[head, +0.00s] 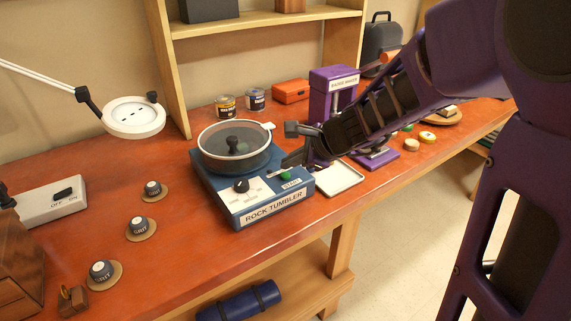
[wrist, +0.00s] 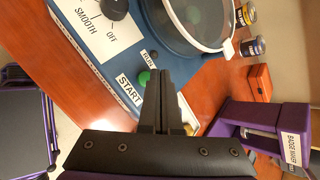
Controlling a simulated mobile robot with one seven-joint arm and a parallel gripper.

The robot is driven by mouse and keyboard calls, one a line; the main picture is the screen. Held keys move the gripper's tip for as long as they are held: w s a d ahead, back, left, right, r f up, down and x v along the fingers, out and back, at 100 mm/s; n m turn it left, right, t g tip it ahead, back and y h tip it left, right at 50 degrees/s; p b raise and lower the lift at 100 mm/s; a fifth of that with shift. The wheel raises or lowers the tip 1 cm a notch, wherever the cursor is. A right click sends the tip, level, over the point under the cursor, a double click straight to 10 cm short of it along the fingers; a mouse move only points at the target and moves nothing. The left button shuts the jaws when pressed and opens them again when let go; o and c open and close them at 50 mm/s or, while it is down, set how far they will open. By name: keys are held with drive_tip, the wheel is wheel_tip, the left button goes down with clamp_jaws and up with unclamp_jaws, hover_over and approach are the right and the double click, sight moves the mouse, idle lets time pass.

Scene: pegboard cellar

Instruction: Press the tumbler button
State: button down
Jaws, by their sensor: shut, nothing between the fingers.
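The rock tumbler (head: 262,203) is a blue box on the bench with a round lidded drum (head: 233,148), a black dial (head: 241,186) and a green start button (head: 285,176). In the wrist view the green button (wrist: 144,77) sits beside the START label (wrist: 129,89), with a small dark button (wrist: 154,56) further along. My gripper (head: 283,167) is shut and empty, close over the tumbler's panel by the green button. In the wrist view its fingertips (wrist: 158,72) lie just right of the green button; I cannot tell whether they touch anything.
A white tray (head: 341,179) lies right of the tumbler, and the purple badge maker (head: 333,92) stands behind it. Several grit jars on coasters (head: 141,228) stand at left. A magnifier lamp (head: 133,118) hangs at the back left. Two cans (head: 225,106) and an orange box (head: 290,91) stand behind.

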drive_tip(key=shift+f, duration=0.1)
idle(0.7)
drive_tip(key=shift+f+b, duration=0.3)
drive_tip(key=shift+b, duration=0.2)
